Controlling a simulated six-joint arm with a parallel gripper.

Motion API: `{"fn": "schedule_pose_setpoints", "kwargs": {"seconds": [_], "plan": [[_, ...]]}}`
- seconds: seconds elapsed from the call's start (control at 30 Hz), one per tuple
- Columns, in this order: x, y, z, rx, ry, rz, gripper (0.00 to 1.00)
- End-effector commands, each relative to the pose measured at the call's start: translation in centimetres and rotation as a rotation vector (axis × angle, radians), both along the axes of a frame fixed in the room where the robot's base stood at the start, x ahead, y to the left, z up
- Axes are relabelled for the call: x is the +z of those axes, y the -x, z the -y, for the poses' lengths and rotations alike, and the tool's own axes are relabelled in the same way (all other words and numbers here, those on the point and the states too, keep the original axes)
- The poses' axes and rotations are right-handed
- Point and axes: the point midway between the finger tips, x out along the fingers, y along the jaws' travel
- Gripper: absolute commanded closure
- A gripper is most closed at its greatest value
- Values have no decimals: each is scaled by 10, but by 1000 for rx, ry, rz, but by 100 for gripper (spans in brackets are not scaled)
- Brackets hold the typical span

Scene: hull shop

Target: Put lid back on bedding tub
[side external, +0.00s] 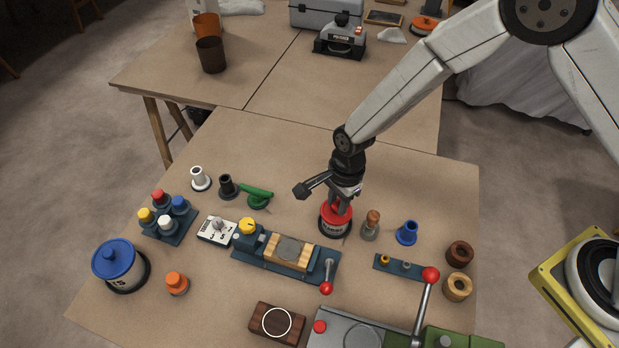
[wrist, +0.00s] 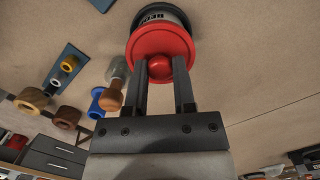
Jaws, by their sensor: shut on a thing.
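The bedding tub (side external: 334,230) is a small, dark-banded round tub with a pale label, standing near the middle of the near table. Its lid (side external: 330,212) is red with a round knob. My gripper (side external: 342,198) points down from above and is shut on the knob. In the wrist view, the fingers of my gripper (wrist: 161,70) sit on either side of the red knob. The lid (wrist: 160,38) covers most of the tub (wrist: 161,11), whose label shows in part. The lid is over the tub's mouth; I cannot tell whether it is fully seated.
A wooden-handled tool (side external: 371,226) and a blue flanged piece (side external: 407,233) stand close to the right. A green-handled tool (side external: 256,196) lies to the left. A blue clamp fixture (side external: 250,264) is in front. A blue-lidded tub (side external: 119,263) stands at far left. Bare table lies behind.

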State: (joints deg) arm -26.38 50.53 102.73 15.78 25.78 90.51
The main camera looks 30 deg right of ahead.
Motion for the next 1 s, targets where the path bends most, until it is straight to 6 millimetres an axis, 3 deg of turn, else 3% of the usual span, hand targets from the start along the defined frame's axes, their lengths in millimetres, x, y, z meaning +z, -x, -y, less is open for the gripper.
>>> {"fn": "schedule_pose_setpoints", "kwargs": {"seconds": [0.47,0.5,0.6,0.83,0.9,1.0], "plan": [[0,0,0,0,0,0,100],[0,0,0,0,0,0,58],[0,0,0,0,0,0,26],[0,0,0,0,0,0,26],[0,0,0,0,0,0,4],[0,0,0,0,0,0,0]]}}
